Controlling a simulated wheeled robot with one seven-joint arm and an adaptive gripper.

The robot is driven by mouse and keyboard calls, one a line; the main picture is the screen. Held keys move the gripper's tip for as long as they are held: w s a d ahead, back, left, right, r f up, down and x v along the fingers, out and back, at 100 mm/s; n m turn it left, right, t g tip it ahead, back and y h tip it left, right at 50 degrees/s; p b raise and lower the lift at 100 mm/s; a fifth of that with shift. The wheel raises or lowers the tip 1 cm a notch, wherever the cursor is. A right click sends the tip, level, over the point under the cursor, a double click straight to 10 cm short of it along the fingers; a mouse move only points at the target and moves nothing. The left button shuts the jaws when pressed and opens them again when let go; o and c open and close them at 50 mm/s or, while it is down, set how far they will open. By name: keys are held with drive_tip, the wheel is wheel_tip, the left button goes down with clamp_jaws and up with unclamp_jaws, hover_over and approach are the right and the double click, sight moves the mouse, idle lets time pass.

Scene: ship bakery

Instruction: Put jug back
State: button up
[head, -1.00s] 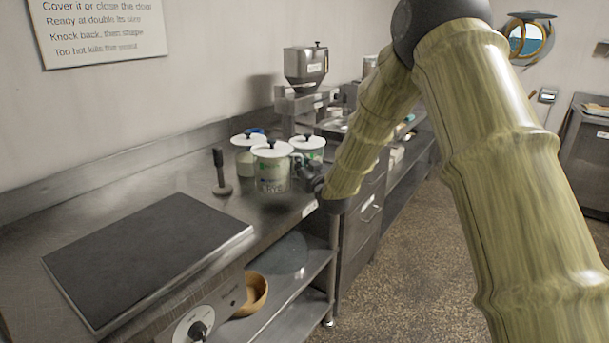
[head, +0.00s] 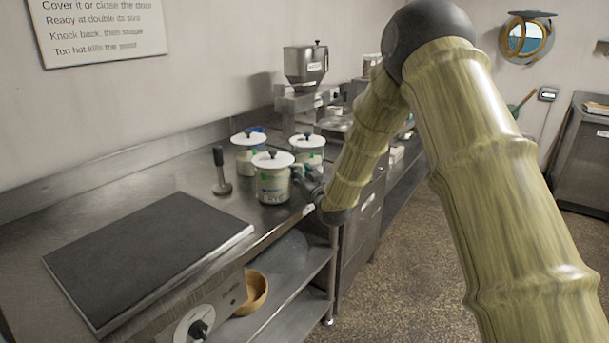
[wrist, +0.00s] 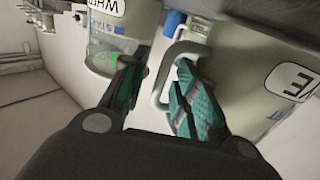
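The jug marked RYE (head: 272,187), pale with a white lid, stands upright on the steel counter in the head view. Its side fills the right of the wrist view (wrist: 245,85), with its grey handle (wrist: 160,92) towards the picture's middle. My gripper (wrist: 158,80) is open in the wrist view, with its two green-padded fingers apart on either side of the handle's bar. The right finger overlaps the handle's loop. In the head view my gripper (head: 308,181) is small and dark at the jug's right side.
Two similar lidded jugs, one at left (head: 248,160) and one at right (head: 308,150), stand close behind. A jug with a WH label (wrist: 118,35) shows in the wrist view. A dark upright tool (head: 220,172) stands left.

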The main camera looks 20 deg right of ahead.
drive_tip(key=s+b, duration=0.1)
drive_tip(key=s, duration=1.1)
drive_tip(key=s+a+f+g, duration=0.1)
drive_tip(key=s+f+g, duration=0.2)
drive_tip(key=s+f, duration=0.6)
drive_tip(key=s+a+f+g, duration=0.1)
drive_tip(key=s+f+g, duration=0.3)
drive_tip(key=f, duration=1)
drive_tip(key=s+a+f+g, duration=0.1)
drive_tip(key=s+f+g, duration=0.1)
drive_tip(key=s+f, duration=0.75)
drive_tip(key=s+a+f+g, duration=0.1)
drive_tip(key=s+f+g, duration=0.3)
drive_tip(key=s, duration=1.1)
drive_tip(key=s+a+f+m+g+h, duration=0.1)
drive_tip(key=s+f+g, duration=0.4)
drive_tip(key=s+f, duration=0.6)
drive_tip(key=s, duration=0.4)
drive_tip(key=shift+s, duration=0.25)
drive_tip(key=shift+f, duration=0.1)
wheel_tip(320, 180, up, 7)
drive_tip(key=p, duration=0.6)
drive_tip(key=shift+f+p, duration=0.15)
drive_tip(key=shift+p, duration=0.2)
